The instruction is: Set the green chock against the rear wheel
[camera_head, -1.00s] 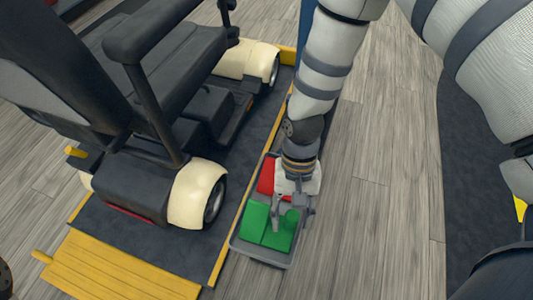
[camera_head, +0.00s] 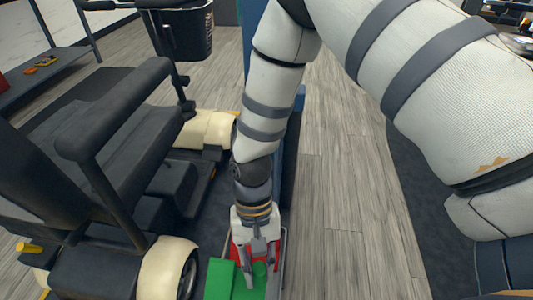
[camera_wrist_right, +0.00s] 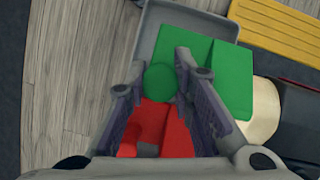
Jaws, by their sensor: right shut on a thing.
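My right gripper (camera_head: 260,268) points down into a grey tray (camera_head: 283,245) beside the scooter. In the right wrist view its fingers (camera_wrist_right: 160,78) close around the round knob of a green chock (camera_wrist_right: 186,45). Whether the held chock is clear of the tray floor I cannot tell. The scooter's near rear wheel (camera_head: 188,276) shows under a cream fender, left of the tray, with no chock seen against it. My left gripper is not in view.
Red chocks (camera_wrist_right: 150,125) lie in the tray by the green ones. The scooter (camera_head: 110,180) fills the left side, its armrest and seat rising beside my arm. A blue post (camera_head: 287,150) stands behind my right arm. Wood floor (camera_head: 345,200) to the right is open.

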